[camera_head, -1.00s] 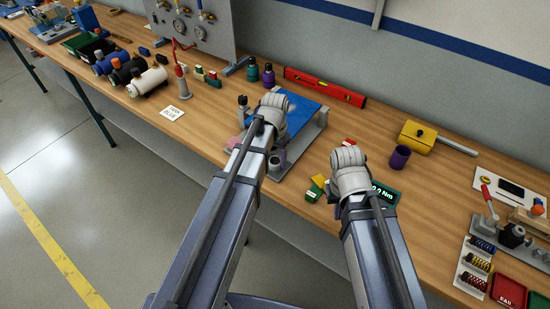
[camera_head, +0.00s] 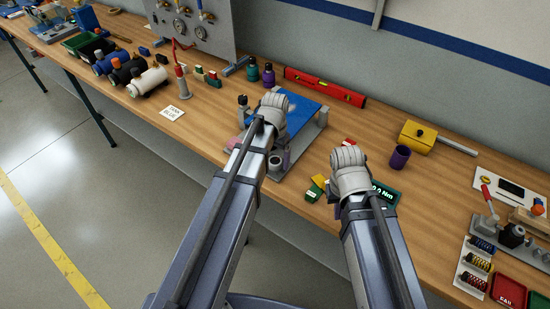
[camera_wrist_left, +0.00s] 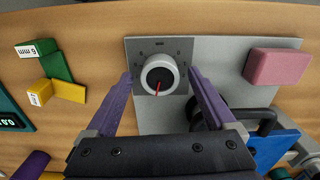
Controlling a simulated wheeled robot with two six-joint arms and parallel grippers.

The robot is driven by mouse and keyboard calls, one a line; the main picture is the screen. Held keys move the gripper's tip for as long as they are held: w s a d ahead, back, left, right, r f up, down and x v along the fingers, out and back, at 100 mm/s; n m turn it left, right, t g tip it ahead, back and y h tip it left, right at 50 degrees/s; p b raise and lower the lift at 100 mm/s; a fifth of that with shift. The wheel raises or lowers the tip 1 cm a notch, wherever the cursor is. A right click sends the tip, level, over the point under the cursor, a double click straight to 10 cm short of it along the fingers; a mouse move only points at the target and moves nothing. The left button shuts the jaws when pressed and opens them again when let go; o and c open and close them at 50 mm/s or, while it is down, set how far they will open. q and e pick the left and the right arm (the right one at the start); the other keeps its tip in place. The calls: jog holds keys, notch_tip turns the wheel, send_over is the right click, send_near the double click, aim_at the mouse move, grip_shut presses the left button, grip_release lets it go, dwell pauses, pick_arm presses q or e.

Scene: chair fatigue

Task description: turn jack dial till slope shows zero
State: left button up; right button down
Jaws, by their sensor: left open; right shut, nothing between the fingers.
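The jack dial (camera_wrist_left: 159,74) is a round light-grey knob with a red pointer on a grey plate (camera_wrist_left: 135,50), seen in the left wrist view. The pointer points down and slightly left in that view. My left gripper (camera_wrist_left: 160,80) is open, with one purple finger on each side of the dial; I cannot tell whether they touch it. In the head view, my left wrist partly hides the blue-topped stand (camera_head: 305,109). My right gripper (camera_head: 349,172) is to the right of the stand; its fingers are hidden behind the wrist. I cannot make out a slope reading.
A green display (camera_head: 385,195) reading in Nm is beside my right arm. A pink block (camera_wrist_left: 277,68) lies on the plate near the dial. Yellow and green blocks (camera_head: 316,188) lie between the arms. A red level (camera_head: 325,87) is behind the stand, and a purple cup (camera_head: 400,157) is at right.

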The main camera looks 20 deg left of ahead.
aim_at(275, 161)
pick_arm(q)
jog(key=shift+r, duration=0.1)
notch_tip(275, 161, up, 8)
jog(key=p, duration=0.8)
pick_arm(e)
notch_tip(275, 161, up, 8)
pick_arm(q)
jog(key=shift+f, duration=0.2)
pick_arm(e)
jog(key=shift+f, duration=0.15)
